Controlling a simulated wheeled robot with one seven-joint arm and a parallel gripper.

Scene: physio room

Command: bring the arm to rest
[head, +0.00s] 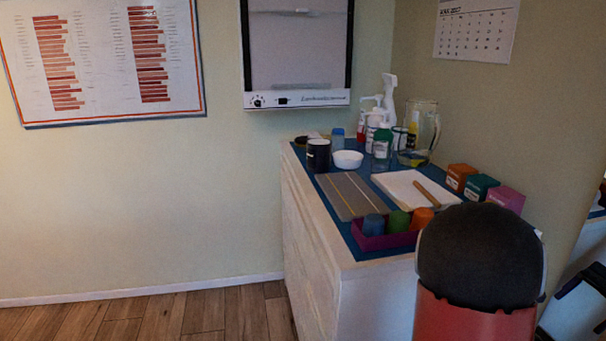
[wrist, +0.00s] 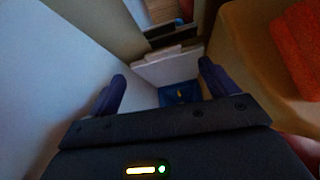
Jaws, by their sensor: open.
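My gripper (wrist: 160,88) shows in the wrist view with its two dark fingers spread apart and nothing between them. Beyond the fingers are pale upright surfaces and a small dark blue item (wrist: 180,93) low down, too dim to name. A pale wall-like surface fills the left of that view. In the head view my gripper does not show. A large dark rounded shape above a red body stands at the lower right there and hides part of the cabinet's near corner.
A white cabinet (head: 318,262) with a blue top bears a grey striped board (head: 350,194), a purple tray (head: 388,241) with coloured cups, a white bowl (head: 348,159), a black mug (head: 318,155), bottles, a glass jug (head: 418,130) and small boxes (head: 461,177). The wooden floor (head: 170,315) at left is clear.

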